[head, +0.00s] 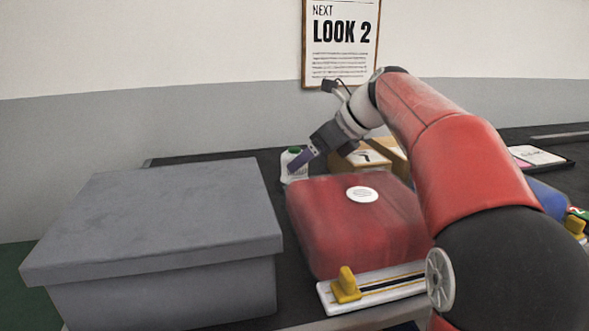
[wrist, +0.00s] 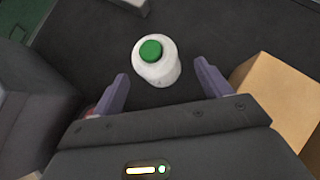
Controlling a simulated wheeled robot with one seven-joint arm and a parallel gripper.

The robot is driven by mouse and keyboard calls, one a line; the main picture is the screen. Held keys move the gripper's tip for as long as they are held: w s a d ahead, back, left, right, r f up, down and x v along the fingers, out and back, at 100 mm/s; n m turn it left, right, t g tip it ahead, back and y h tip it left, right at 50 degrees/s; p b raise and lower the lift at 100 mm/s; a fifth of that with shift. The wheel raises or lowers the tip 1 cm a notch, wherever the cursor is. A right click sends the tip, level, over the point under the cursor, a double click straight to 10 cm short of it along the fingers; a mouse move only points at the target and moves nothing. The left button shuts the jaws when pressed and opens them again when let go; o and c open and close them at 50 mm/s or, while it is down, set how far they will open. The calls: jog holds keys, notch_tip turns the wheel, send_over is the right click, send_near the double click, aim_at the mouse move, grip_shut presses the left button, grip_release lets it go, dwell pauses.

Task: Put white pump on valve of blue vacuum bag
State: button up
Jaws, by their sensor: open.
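The white pump (head: 294,168), a small bottle-like body with a green top, stands upright at the back of the table behind the red bag. In the wrist view the pump (wrist: 157,68) is just beyond my fingertips, roughly centred between them. My gripper (head: 301,158) is open and empty, tilted down beside the pump; it also shows in the wrist view (wrist: 161,72). A blue bag (head: 547,198) shows at the right, mostly hidden behind my arm; its valve is not visible.
A red bag (head: 345,225) with a white round valve (head: 362,194) lies mid-table. A large grey lidded box (head: 160,220) fills the left. A white sealer-like bar (head: 375,287) lies in front. A cardboard box (wrist: 283,100) stands right of the gripper.

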jog(key=x, duration=0.6)
jog(key=shift+a+r, duration=0.1)
jog(key=shift+a, duration=0.2)
jog(key=shift+c, duration=0.5)
jog(key=shift+r, duration=0.1)
jog(key=c, duration=1.3)
